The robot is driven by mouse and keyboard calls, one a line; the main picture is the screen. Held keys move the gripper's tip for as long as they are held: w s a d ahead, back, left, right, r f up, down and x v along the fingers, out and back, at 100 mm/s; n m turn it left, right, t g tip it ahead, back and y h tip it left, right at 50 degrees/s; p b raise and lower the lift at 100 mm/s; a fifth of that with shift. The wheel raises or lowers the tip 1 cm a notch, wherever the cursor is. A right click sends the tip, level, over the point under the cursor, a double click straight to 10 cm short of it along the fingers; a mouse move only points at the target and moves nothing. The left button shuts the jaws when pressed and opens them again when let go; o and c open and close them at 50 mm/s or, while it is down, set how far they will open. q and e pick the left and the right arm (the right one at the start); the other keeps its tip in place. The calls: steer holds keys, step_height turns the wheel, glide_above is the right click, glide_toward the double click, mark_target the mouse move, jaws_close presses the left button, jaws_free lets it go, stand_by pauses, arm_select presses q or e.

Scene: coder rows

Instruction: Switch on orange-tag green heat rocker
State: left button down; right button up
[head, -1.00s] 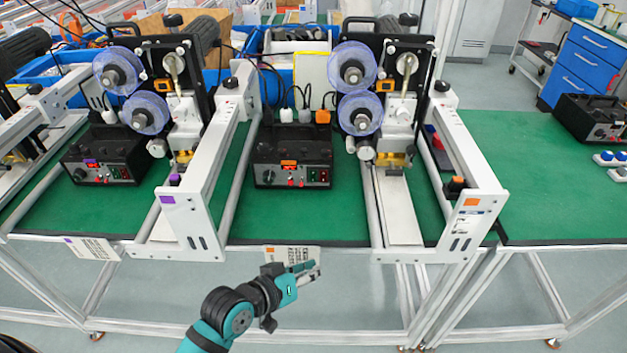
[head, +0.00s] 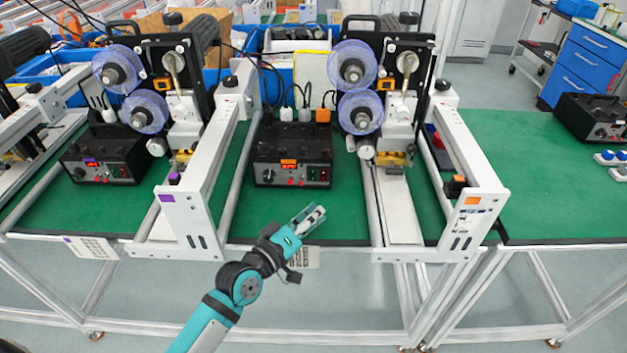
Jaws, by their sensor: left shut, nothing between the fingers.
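The black control box (head: 285,150) with the orange tag (head: 289,162) stands on the green mat in the middle. Its front has a round knob at the left, small red buttons and a pair of small rockers (head: 317,174) at the right end. The green rocker is among them, but it is too small to tell its position. My left gripper (head: 316,212) is shut and empty. It is in front of the box and below the rockers in the picture, apart from the box. My right gripper is not in view.
A similar box (head: 103,158) with a purple tag stands at the left. White machine frames (head: 190,225) flank the orange-tag box on both sides. The green mat (head: 255,215) in front of it is clear. A paper label (head: 305,257) hangs at the table edge behind my arm.

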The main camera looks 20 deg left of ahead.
mark_target(313, 175)
arm_select(q)
steer(key=w+b, duration=0.1)
steer(key=w, duration=0.1)
steer(key=w+a+f+b, duration=0.1)
steer(key=w, duration=0.1)
steer(key=w+a+b, duration=0.1)
steer(key=w, duration=0.1)
steer(key=shift+w+f+b, duration=0.15)
steer(key=shift+w+b, duration=0.1)
steer(key=shift+b, duration=0.1)
steer(key=shift+w, duration=0.45)
steer(key=shift+w+a, duration=0.1)
steer(key=shift+w, duration=0.05)
steer(key=shift+w, duration=0.15)
stand_by(0.6)
